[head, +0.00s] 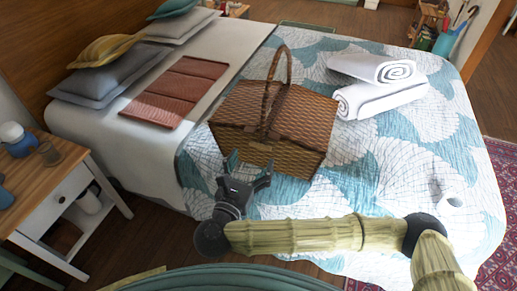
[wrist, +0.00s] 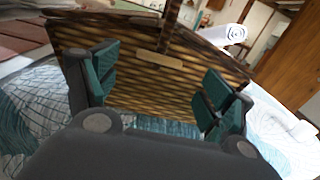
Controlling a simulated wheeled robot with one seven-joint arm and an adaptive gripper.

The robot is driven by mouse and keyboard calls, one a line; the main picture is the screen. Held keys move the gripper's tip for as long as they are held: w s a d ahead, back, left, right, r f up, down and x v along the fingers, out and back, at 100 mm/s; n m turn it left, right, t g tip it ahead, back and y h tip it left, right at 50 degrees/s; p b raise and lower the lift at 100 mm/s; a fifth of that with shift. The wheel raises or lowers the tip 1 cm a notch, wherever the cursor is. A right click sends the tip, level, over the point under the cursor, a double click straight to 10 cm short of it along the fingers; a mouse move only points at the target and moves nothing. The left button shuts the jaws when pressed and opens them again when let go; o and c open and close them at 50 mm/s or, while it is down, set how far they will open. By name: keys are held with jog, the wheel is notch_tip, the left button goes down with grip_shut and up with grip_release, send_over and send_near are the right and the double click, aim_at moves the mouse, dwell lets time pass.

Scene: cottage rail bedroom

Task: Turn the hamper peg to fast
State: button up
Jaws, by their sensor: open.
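A brown wicker hamper (head: 290,109) with an upright hoop handle (head: 286,58) stands on the patterned bed. Its lid looks closed. My gripper (head: 248,163) is at the hamper's near side, at its lower left in the head view. In the wrist view my gripper (wrist: 163,92) is open, its teal-padded fingers spread to either side of the hamper front (wrist: 135,85). A pale wooden peg (wrist: 159,59) lies roughly crosswise on that front, beyond and above the gap between the fingers. Nothing is between the fingers. I cannot make out the peg in the head view.
Rolled white towels (head: 380,82) lie right of the hamper. A folded reddish cloth (head: 175,91) and pillows (head: 96,72) lie to the left. A white nightstand (head: 75,200) stands at the left. The quilt (head: 400,165) is mostly clear at front right.

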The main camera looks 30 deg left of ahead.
aim_at(259, 147)
jog(key=shift+p+x, duration=0.4)
jog(key=shift+x, duration=2.4)
jog(key=c, duration=1)
